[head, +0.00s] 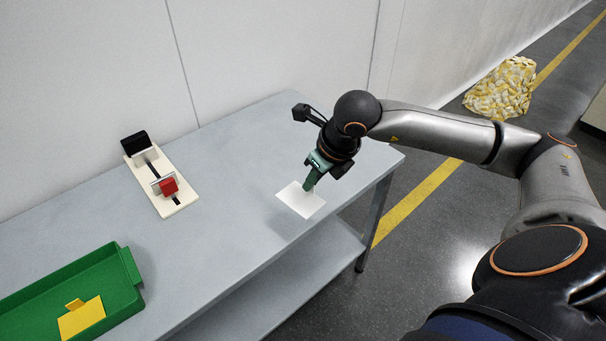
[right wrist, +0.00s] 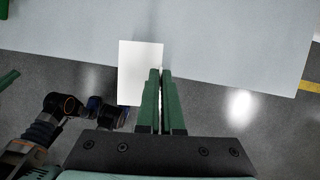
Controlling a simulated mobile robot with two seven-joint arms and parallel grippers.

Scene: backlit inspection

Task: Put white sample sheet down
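The white sample sheet (head: 299,203) is a small flat rectangle near the front edge of the grey table, toward its right end. My right gripper (head: 309,186) reaches down to it from above. In the right wrist view the fingers (right wrist: 162,75) are nearly together, with the white sheet (right wrist: 137,65) at their tips, and they look shut on its edge. There the sheet partly covers the table's front edge. It looks held a little above the top, though the gap is hard to judge. My left gripper does not show in the head view.
On the grey table (head: 235,200) a cream board (head: 182,200) carries a black block (head: 134,143) and a red block (head: 169,186). A green tray (head: 128,300) with a yellow piece (head: 82,319) stands at front left. The table between board and sheet is bare.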

